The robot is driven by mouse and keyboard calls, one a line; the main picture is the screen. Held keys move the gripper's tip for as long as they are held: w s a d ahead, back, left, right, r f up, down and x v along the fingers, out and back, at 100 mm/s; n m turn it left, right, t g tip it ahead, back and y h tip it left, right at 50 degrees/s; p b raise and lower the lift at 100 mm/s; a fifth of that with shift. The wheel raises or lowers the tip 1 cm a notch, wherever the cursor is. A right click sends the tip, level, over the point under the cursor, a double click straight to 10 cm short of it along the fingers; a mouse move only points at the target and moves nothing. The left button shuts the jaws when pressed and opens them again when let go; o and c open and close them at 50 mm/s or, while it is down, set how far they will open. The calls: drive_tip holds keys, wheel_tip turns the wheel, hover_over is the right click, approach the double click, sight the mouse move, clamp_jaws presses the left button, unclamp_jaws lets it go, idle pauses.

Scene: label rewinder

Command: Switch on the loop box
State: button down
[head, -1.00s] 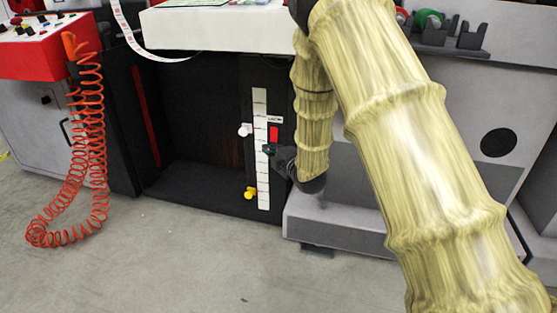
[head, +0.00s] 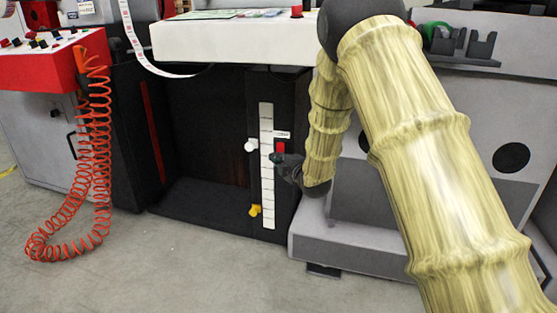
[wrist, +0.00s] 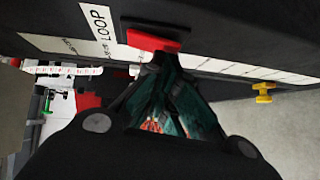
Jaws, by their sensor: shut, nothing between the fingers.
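The loop box (head: 210,207) is a dark, open-fronted housing under a white bench top. A red switch (head: 280,146) sits on its right front post, just below a small white label (head: 282,134). In the wrist view the label reads LOOP (wrist: 98,22), and the red switch (wrist: 150,41) is set in a black mount. My gripper (head: 275,158) is shut and empty, just below the switch. In the wrist view my gripper's fingertips (wrist: 167,57) meet or overlap the switch's near edge. I cannot tell whether they touch it, or which way the switch is set.
A white marked strip (head: 267,190) runs down the post beside the switch. A white knob (head: 250,146) and a yellow knob (head: 255,210) stick out left of it. A red coiled hose (head: 97,150) hangs at the left. The grey floor in front is clear.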

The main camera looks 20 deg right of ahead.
drive_tip(key=shift+w+d+f+p, duration=0.1)
drive_tip(key=shift+w+f+p, duration=0.1)
drive_tip(key=shift+p, duration=0.3)
drive_tip(key=s+f+p, duration=0.1)
drive_tip(key=s+p, duration=0.4)
drive_tip(key=s, duration=0.8)
drive_tip(key=shift+f, duration=0.25)
